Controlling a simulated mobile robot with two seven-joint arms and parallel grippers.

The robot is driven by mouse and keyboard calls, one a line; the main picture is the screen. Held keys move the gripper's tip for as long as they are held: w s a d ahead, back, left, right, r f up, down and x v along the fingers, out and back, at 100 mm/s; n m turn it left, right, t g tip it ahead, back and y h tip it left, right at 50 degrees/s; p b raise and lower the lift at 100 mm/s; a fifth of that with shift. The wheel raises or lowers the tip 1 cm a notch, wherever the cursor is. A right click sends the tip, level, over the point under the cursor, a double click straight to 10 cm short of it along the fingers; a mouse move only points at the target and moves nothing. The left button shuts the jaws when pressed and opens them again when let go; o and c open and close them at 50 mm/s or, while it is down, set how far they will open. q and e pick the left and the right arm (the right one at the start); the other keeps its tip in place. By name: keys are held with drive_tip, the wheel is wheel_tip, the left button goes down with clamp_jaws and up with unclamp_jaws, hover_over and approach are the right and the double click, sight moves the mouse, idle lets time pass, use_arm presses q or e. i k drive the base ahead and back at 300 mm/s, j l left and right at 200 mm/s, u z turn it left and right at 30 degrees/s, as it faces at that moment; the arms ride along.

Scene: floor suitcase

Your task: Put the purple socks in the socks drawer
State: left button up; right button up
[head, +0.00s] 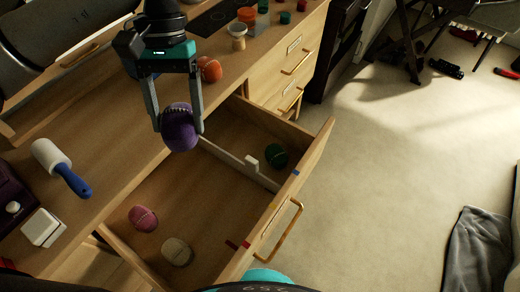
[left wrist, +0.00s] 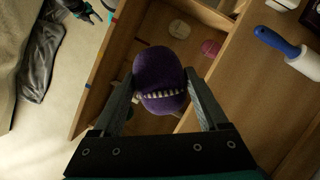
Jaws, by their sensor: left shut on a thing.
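A rolled pair of purple socks (head: 180,129) is held between the fingers of my left gripper (head: 178,125). It also shows in the left wrist view (left wrist: 160,82), between both fingertips of the left gripper (left wrist: 160,90). In the head view the socks appear over the back edge of an open drawer (head: 190,205). The drawer has a divider (head: 236,160) across it. A pink sock roll (head: 143,218) and a cream sock roll (head: 177,251) lie in the nearer compartment. A dark green roll (head: 276,156) lies in the farther one. My right gripper is not clearly in view.
An orange roll (head: 209,69) and small jars (head: 238,36) stand on the wooden top. A lint roller (head: 62,168) and a white box (head: 43,228) lie at the left. A dark grey cloth (head: 480,245) lies on the floor at right.

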sight(248, 144)
drive_tip(key=l+u, duration=0.15)
drive_tip(key=l, duration=0.3)
drive_tip(key=k+l+u, duration=0.2)
drive_tip(key=l, duration=0.2)
drive_tip(key=l+u, duration=0.15)
drive_tip(key=l, duration=0.3)
drive_tip(key=k+l+u, duration=0.15)
drive_tip(key=l, duration=0.25)
drive_tip(key=i+j+u, duration=0.15)
drive_tip(key=i, duration=0.7)
